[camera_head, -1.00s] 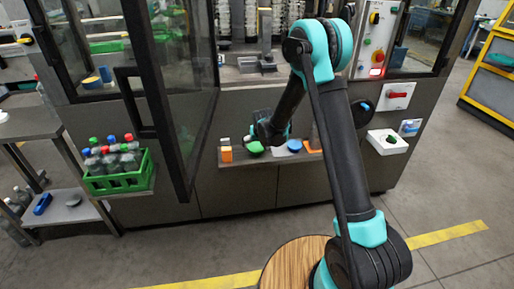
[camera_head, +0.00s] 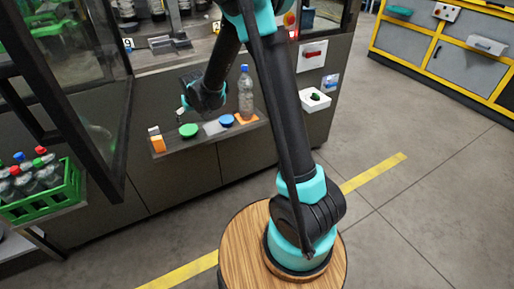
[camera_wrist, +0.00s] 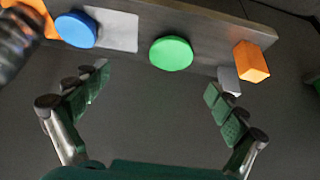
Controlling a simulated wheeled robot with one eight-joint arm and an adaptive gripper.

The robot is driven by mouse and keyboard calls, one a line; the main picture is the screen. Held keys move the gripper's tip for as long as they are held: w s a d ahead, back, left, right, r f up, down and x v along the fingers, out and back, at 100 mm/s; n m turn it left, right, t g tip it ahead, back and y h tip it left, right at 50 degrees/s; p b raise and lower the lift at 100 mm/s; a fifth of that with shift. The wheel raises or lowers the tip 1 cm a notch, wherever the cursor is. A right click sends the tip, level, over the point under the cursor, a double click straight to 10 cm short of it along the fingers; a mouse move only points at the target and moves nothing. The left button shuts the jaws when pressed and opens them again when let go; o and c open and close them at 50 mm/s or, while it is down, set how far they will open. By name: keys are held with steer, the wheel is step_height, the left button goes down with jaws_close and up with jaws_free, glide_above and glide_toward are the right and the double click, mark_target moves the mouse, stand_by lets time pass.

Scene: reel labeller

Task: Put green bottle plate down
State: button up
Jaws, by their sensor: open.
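The green bottle plate (camera_head: 188,130) is a round green disc lying on the narrow grey shelf of the machine. In the wrist view the green plate (camera_wrist: 171,53) lies on the shelf (camera_wrist: 205,28), beyond the fingertips and between them from side to side. My gripper (camera_wrist: 155,95) is open with nothing between its fingers. In the head view my gripper (camera_head: 186,108) hangs just above the shelf, close to the green plate and apart from it.
A blue disc (camera_head: 226,120), a pale grey plate (camera_head: 213,127) and a clear bottle (camera_head: 246,92) on an orange piece stand right of the green plate. An orange block (camera_head: 157,141) stands left. A green crate of bottles (camera_head: 45,203) and an open glass door (camera_head: 95,130) are further left.

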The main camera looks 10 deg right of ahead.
steer(key=s+d+r+m, duration=0.1)
steer(key=s+d+r, duration=0.3)
steer(key=s+d, duration=0.55)
steer(key=s+d+f+m, duration=0.1)
steer(key=s+d, duration=0.6)
steer(key=s, duration=0.4)
steer(key=s+d+f+m+g+h, duration=0.1)
steer(key=s+d, duration=0.7)
steer(key=s, duration=0.3)
steer(key=shift+d+f+h, duration=0.15)
steer(key=shift+d+h, duration=0.05)
steer(key=shift+h, duration=0.1)
